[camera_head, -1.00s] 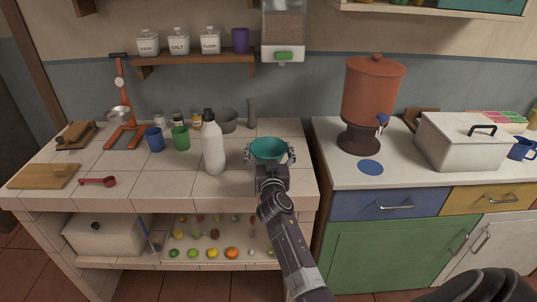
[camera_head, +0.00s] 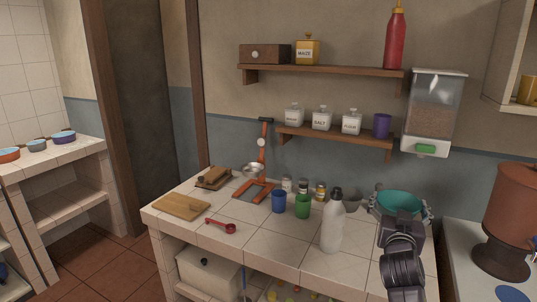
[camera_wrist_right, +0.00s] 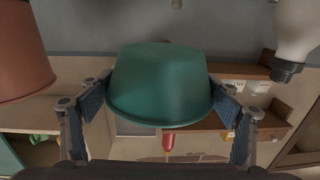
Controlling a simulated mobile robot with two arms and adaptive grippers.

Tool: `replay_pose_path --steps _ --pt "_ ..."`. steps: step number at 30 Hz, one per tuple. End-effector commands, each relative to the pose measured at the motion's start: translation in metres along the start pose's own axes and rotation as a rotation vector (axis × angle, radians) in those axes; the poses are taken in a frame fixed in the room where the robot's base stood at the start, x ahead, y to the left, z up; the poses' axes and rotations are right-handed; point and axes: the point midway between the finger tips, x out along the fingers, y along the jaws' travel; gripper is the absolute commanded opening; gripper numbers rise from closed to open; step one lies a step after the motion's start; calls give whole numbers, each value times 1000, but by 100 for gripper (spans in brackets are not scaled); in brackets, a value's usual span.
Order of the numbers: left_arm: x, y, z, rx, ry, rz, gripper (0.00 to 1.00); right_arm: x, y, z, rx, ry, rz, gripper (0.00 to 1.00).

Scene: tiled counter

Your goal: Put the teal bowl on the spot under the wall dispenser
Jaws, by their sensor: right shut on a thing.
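The teal bowl (camera_head: 400,204) is upright in my right gripper (camera_head: 400,214), at the right end of the tiled counter. The wrist view shows the bowl (camera_wrist_right: 160,85) between the two fingers (camera_wrist_right: 158,112), which press on its opposite sides. The wall dispenser (camera_head: 433,112), clear with grain and a green tab, hangs on the wall above and slightly right of the bowl. The spot under it is hidden behind the bowl and my gripper. My left gripper is in neither current view.
A white bottle (camera_head: 333,225) stands close left of my right gripper. The counter's front middle (camera_head: 270,240) is clear.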

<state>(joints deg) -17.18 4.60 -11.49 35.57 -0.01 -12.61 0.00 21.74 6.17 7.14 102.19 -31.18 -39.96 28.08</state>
Motion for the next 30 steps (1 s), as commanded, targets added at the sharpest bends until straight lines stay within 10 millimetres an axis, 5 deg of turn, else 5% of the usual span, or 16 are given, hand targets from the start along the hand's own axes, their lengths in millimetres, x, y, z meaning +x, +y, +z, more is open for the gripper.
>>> replay_pose_path --steps 5,15,24,30 --pt "0 0 0 0 0 0 40 -45 -24 35 -1 -5 -89 57" --pt "0 0 0 -1 0 -1 40 -175 -69 87 2 -6 -308 57" --pt "0 0 0 -1 0 -1 40 -280 -85 91 2 -4 -450 57" --pt "0 0 0 -1 -1 -1 40 -314 -86 83 2 1 -489 57"
